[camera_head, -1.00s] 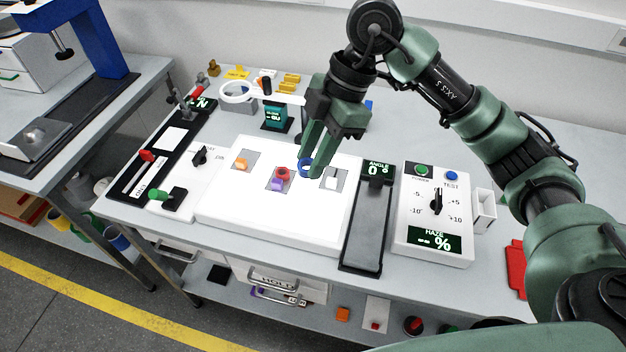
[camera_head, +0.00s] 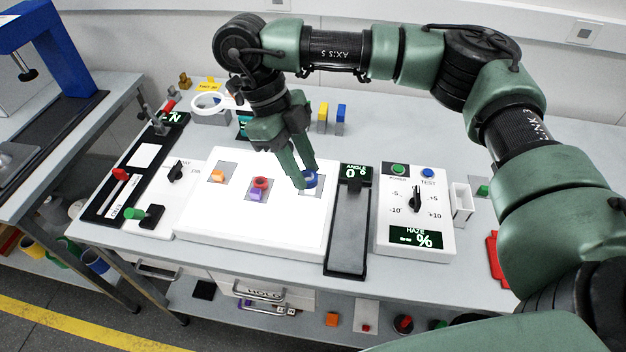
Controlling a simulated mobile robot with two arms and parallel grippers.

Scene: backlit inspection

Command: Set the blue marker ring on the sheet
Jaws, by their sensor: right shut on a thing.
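The blue marker ring (camera_head: 312,180) is between the fingertips of my right gripper (camera_head: 304,180), which is shut on it. The ring is over the rightmost grey sheet (camera_head: 309,191) on the glowing white panel (camera_head: 255,225). I cannot tell whether the ring touches the sheet. The fingers and ring hide part of that sheet. My left gripper is not in view.
An angle gauge (camera_head: 348,230) and a haze meter (camera_head: 415,215) stand right of the panel.

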